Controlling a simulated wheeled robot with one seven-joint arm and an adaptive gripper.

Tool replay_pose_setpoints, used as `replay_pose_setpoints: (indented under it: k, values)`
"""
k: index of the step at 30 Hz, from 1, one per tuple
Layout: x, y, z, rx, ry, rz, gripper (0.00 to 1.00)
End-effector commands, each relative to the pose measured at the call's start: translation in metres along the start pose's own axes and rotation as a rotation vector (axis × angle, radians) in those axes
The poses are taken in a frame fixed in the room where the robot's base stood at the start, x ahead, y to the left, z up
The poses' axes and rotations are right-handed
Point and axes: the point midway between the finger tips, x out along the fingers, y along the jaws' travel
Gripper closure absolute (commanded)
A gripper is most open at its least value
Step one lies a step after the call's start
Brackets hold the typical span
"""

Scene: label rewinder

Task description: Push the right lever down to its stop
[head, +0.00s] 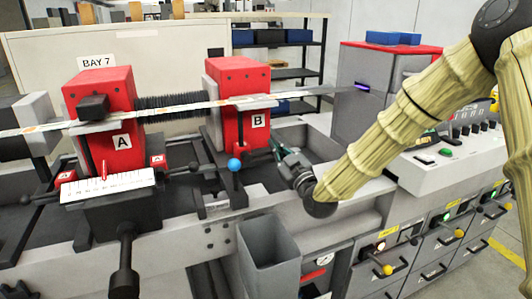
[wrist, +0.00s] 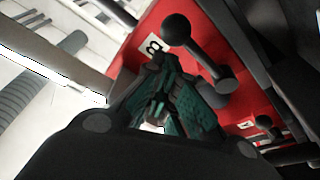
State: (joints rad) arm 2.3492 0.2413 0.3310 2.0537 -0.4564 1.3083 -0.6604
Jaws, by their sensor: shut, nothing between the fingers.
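The red block marked B (head: 238,92) stands at the right end of the roller. In the wrist view, a black lever with a round knob (wrist: 176,29) is on the red face beside the B label. Its arm slants from the knob to a thick hub (wrist: 225,86). My gripper (head: 275,144) is shut and empty, low at the right side of block B. The lever is not clearly visible in the head view.
The red block marked A (head: 103,95) stands to the left. A blue ball knob (head: 234,165) sticks out in front of block B. A grey open bin (head: 268,262) is below my gripper. A control panel (head: 455,150) is at the right.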

Motion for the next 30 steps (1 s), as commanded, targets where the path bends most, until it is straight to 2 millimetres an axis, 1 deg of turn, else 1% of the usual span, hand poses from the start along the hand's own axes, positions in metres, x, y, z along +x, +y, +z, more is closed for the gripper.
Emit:
replay_pose_setpoints:
  k: [1, 7, 23, 26, 30]
  values:
    - [-0.002, 0.0, 0.004, -0.003, 0.0, 0.001, 1.0]
    - [-0.004, 0.003, 0.008, -0.005, -0.001, 0.004, 1.0]
    - [-0.005, 0.004, 0.009, -0.007, -0.002, 0.004, 1.0]
    - [-0.004, 0.004, 0.007, -0.007, -0.002, 0.004, 1.0]
    - [-0.004, 0.004, -0.004, -0.007, 0.0, 0.002, 1.0]
